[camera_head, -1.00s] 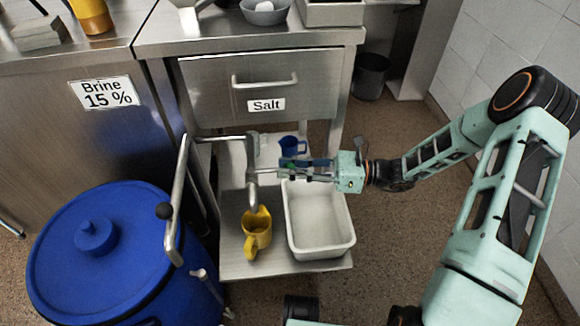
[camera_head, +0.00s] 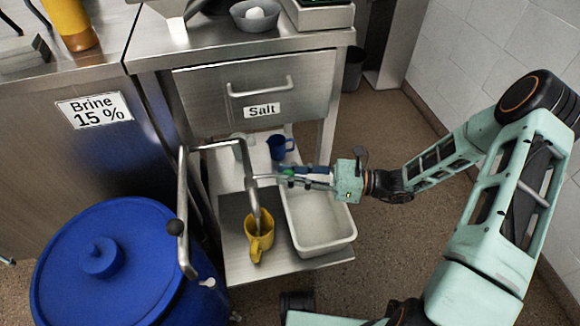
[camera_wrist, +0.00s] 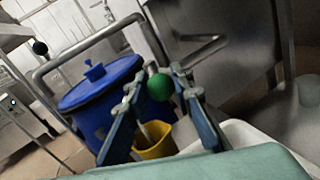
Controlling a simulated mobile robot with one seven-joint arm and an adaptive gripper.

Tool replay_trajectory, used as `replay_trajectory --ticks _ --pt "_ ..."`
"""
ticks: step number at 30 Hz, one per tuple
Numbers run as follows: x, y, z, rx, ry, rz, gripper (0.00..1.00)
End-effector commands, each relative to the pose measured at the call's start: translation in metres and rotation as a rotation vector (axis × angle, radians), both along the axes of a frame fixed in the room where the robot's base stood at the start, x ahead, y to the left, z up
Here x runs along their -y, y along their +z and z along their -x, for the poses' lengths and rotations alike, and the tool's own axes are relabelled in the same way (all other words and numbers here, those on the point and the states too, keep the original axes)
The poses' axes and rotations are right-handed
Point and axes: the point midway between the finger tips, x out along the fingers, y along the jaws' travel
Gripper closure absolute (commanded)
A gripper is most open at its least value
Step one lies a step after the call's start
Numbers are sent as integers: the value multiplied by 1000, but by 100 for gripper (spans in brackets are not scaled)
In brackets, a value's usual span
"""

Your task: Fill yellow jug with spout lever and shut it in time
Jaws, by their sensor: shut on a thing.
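The yellow jug (camera_head: 260,238) stands on the low shelf under the metal spout (camera_head: 252,190), its open top facing up. It also shows in the wrist view (camera_wrist: 155,143), partly behind my fingers. The spout's lower end reaches the jug's mouth; I cannot tell whether liquid is running, and the level inside is hidden. My gripper (camera_head: 286,177) comes from the right, beside the spout and above the jug. It is shut on the spout lever at its green knob (camera_wrist: 160,87), which sits between my fingertips. The lever's rod is mostly hidden.
A blue lidded barrel (camera_head: 75,285) stands at left, with the metal pipe (camera_head: 184,205) rising beside it. A white bin (camera_head: 325,238) sits right of the jug under my gripper. A blue jug (camera_head: 279,147) stands behind. The salt drawer (camera_head: 240,90) is above.

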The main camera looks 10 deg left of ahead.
Motion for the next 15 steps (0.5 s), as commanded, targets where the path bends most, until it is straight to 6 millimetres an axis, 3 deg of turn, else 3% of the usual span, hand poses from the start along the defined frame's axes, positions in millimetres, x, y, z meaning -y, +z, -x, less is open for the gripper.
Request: replay_trajectory --ticks 6,15 --pt "3 3 16 -10 -156 1 100" --pt "3 -1 21 -3 -211 7 100"
